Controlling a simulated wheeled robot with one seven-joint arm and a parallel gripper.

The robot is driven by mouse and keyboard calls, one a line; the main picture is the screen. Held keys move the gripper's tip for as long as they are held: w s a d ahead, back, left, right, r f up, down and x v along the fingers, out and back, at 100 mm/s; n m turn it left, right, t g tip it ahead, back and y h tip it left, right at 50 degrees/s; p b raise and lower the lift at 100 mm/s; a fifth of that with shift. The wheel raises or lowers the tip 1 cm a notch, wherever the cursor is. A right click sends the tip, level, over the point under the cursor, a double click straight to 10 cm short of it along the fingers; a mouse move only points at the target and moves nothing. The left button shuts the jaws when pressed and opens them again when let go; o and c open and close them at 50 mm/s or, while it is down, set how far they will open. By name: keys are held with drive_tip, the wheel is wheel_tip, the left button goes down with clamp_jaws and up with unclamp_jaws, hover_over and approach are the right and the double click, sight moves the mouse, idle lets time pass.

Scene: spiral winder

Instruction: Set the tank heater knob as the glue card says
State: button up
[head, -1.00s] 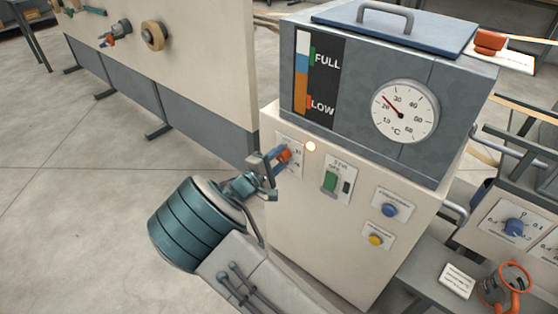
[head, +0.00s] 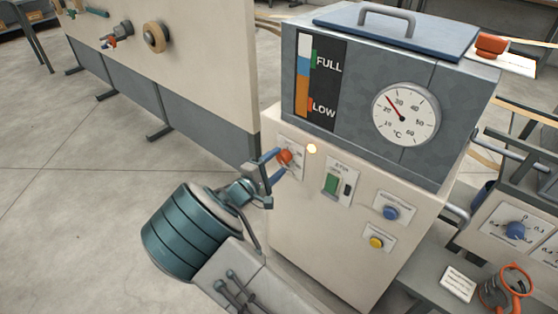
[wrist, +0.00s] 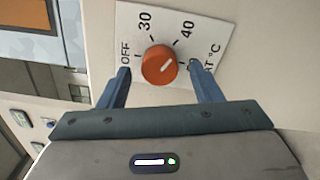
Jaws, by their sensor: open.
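The heater knob (head: 284,156) is orange, on a white dial plate on the cream tank cabinet. In the wrist view the knob (wrist: 159,65) has a white mark pointing up and right, between the 40 tick and the tick to its right. The plate (wrist: 165,22) reads OFF, 30, 40 and partly "AT °C"; the rest is hidden. My gripper (head: 272,167) is open in front of the knob. In the wrist view the blue fingers of my gripper (wrist: 160,68) flank the knob with gaps. A small white card (head: 458,283) lies at lower right, its print unreadable.
A thermometer (head: 405,112) reads between 20 and 30. A pale lamp (head: 312,149) glows by the dial. A green switch (head: 331,184), blue button (head: 390,213) and yellow button (head: 376,242) are nearby. A second card (head: 515,65) lies under a red object at upper right.

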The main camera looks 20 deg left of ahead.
drive_tip(key=v, duration=1.1)
drive_tip(key=shift+s+a+p, duration=0.15)
drive_tip(key=shift+s+p, duration=0.2)
drive_tip(key=shift+p, duration=0.1)
drive_tip(key=w+d+r+m+g+h+p, duration=0.1)
drive_tip(key=d+r+m+g+p, duration=0.4)
drive_tip(key=d, duration=0.8)
drive_tip(key=w+d+r+m+g+h+p, duration=0.1)
drive_tip(key=d+r+m+g+p, duration=0.2)
drive_tip(key=d+r+g, duration=0.7)
drive_tip(key=s+d+r+m+t+y+p, duration=0.1)
drive_tip(key=s+d+r+m+y+p, duration=0.7)
drive_tip(key=s+d+r, duration=0.8)
drive_tip(key=r+y+p, duration=0.1)
drive_tip(key=p, duration=0.1)
drive_tip(key=shift+d+m+p, duration=0.3)
drive_tip(key=shift+d, duration=0.05)
